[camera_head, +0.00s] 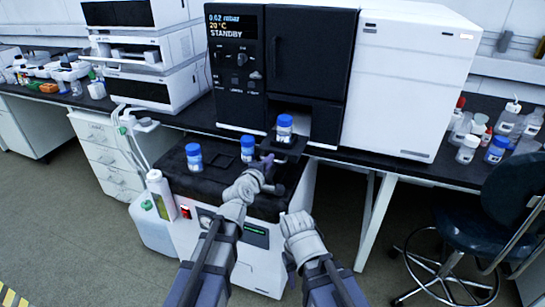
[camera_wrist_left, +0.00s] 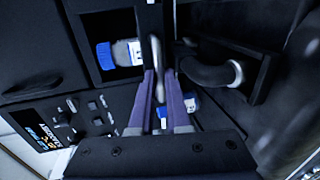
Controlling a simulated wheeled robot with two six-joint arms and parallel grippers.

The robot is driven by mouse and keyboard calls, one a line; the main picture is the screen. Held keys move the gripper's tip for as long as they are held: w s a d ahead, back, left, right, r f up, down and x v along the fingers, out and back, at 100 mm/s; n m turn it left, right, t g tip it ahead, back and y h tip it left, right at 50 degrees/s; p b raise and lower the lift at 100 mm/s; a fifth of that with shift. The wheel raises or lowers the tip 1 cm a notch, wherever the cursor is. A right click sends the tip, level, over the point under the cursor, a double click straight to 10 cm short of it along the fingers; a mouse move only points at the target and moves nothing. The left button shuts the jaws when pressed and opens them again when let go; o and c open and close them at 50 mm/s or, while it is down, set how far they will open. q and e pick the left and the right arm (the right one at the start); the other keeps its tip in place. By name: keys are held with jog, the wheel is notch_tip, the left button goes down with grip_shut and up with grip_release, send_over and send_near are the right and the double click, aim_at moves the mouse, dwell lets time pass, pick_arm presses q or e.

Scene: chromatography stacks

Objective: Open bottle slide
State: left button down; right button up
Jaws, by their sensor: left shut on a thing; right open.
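In the head view a bottle with a blue cap (camera_head: 284,122) stands upright on a small black slide (camera_head: 288,150) at the dark opening low in the instrument's front. My left gripper (camera_head: 267,163) is just below and in front of the slide. In the left wrist view its purple fingers (camera_wrist_left: 166,76) are shut on a thin pale handle bar (camera_wrist_left: 155,50) beside the bottle's recess. The bottle there (camera_wrist_left: 122,52) appears sideways, cap to the left. My right gripper (camera_head: 291,262) is lower, open, apart from the slide. Its fingertips are mostly hidden by the wrist.
Two more blue-capped bottles, one at left (camera_head: 194,157) and one nearer the slide (camera_head: 247,148), stand on the black top of a low white unit. A dark chair (camera_head: 490,220) stands right; open floor lies between.

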pick_arm(q)
jog(key=c, duration=0.9)
grip_release()
jog(key=p+v, duration=0.1)
jog(key=v, duration=0.6)
jog(key=shift+s+a+p, duration=0.15)
jog(key=shift+s+p, duration=0.2)
pick_arm(e)
jog(key=shift+s+a+r, duration=0.65)
jog(key=shift+s+r, duration=0.1)
jog(key=shift+r, duration=0.05)
